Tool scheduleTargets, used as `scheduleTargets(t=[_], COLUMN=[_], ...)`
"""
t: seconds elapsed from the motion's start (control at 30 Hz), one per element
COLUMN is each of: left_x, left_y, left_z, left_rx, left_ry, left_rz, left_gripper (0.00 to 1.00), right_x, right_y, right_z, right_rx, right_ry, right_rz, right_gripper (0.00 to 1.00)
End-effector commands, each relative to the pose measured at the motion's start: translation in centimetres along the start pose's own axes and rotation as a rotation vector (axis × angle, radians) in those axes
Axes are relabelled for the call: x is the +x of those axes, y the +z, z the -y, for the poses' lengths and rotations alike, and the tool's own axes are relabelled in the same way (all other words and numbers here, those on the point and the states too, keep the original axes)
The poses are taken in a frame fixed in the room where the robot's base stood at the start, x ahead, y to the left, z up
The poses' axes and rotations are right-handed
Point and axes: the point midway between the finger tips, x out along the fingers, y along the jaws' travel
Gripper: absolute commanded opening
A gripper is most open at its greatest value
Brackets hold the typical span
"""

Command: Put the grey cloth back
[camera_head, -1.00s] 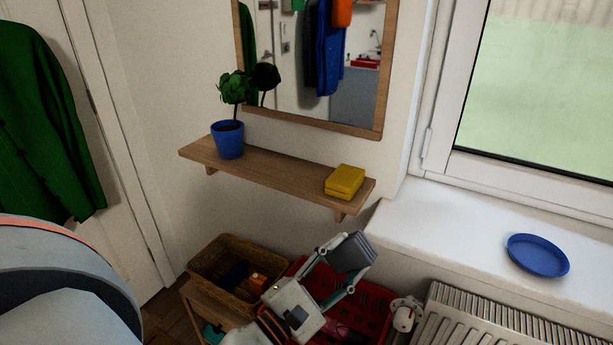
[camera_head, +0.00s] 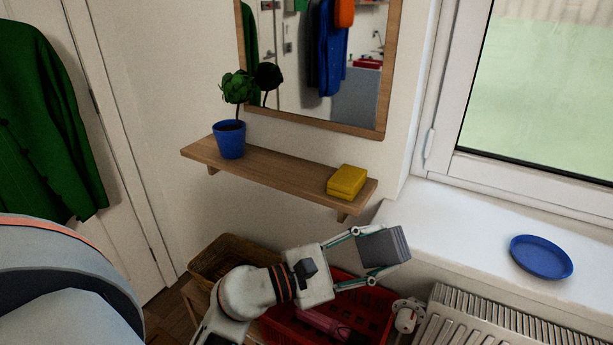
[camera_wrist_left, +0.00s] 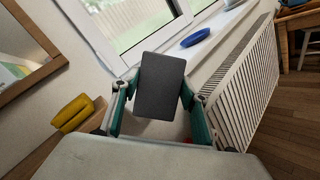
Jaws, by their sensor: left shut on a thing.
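The grey cloth (camera_head: 382,246) is a folded, block-like stack held between the fingertips of my left gripper (camera_head: 372,256). In the left wrist view the cloth (camera_wrist_left: 160,86) shows as a dark grey rectangle between the two green-sided fingers (camera_wrist_left: 158,105). The gripper is shut on it, in the air above the red crate and in front of the window sill's left end, below the right end of the wooden shelf (camera_head: 262,165). A folded yellow cloth (camera_head: 347,181) lies on the shelf's right end. My right gripper is not seen.
A blue pot with a plant (camera_head: 229,139) stands on the shelf's left part; the shelf's middle is clear. A mirror (camera_head: 320,60) hangs above. A blue plate (camera_head: 541,257) lies on the white sill (camera_head: 450,225). A red crate (camera_head: 375,318), wicker basket (camera_head: 213,262) and radiator (camera_head: 480,315) are below.

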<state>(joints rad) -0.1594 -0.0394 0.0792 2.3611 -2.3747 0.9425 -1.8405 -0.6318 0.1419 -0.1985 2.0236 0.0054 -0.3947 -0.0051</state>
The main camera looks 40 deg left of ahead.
Motion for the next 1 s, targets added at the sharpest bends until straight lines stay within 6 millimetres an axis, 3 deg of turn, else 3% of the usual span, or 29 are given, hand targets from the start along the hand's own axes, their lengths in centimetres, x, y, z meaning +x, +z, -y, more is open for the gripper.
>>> scheduleTargets(t=[0.47,1.0], left_x=[0.7,0.9], left_y=[1.4,2.0], left_z=[0.1,0.2], left_rx=[-0.014,-0.019], left_ry=[-0.159,-0.271], left_rz=[0.031,0.041], left_gripper=[0.27,0.27], right_x=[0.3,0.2], right_y=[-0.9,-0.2], right_z=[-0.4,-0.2], right_rx=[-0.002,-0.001], right_ry=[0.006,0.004], right_rz=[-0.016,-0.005], right_gripper=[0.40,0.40])
